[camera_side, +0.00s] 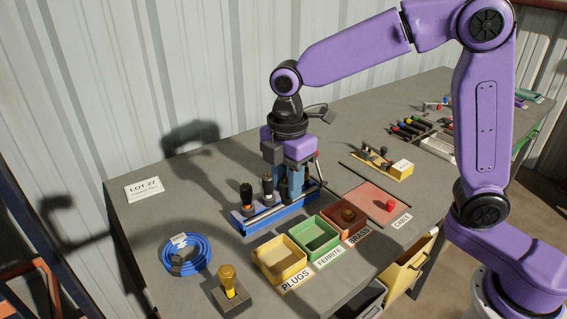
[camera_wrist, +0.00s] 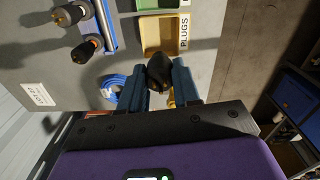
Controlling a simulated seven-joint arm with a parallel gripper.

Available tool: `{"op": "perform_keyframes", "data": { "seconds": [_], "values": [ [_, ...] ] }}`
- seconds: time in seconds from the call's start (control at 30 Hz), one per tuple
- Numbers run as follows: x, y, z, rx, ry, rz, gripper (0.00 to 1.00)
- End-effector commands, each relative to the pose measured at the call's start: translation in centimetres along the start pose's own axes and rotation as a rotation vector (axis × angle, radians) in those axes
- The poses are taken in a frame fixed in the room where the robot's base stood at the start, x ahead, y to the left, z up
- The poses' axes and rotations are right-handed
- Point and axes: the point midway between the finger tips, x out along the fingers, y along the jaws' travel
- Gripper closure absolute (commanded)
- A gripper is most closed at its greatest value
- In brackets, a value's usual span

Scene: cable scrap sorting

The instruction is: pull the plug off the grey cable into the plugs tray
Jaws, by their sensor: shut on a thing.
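My gripper (camera_side: 287,188) points down over the blue rack (camera_side: 243,224) in the side view. Its blue fingers are shut on a black plug, seen in the wrist view (camera_wrist: 160,72) with a small orange spot. In the side view the fingers partly cover this plug. I cannot tell whether it is clear of the rack or joined to a cable. No grey cable can be made out. Two other dark plugs stand upright in the rack (camera_side: 247,196) (camera_side: 268,187), left of my gripper. The yellow plugs tray (camera_side: 281,266) looks empty; it also shows in the wrist view (camera_wrist: 165,38).
The green ferrite tray (camera_side: 316,240) and the brown brass tray (camera_side: 345,226) stand beside the plugs tray. A blue coil (camera_side: 187,255) and a yellow-handled tool on a dark block (camera_side: 229,281) lie near the front. A red piece (camera_side: 390,205) rests on the pink cable mat (camera_side: 370,194).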

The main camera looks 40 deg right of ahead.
Motion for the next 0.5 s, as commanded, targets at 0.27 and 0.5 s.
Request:
{"op": "perform_keyframes", "data": {
  "seconds": [0.27, 0.5],
  "values": [
    [5.2, -0.1, 0.0, -0.001, -0.004, -0.006, 1.00],
    [11.0, -0.1, 0.1, 0.001, -0.004, -0.006, 1.00]
  ]
}}
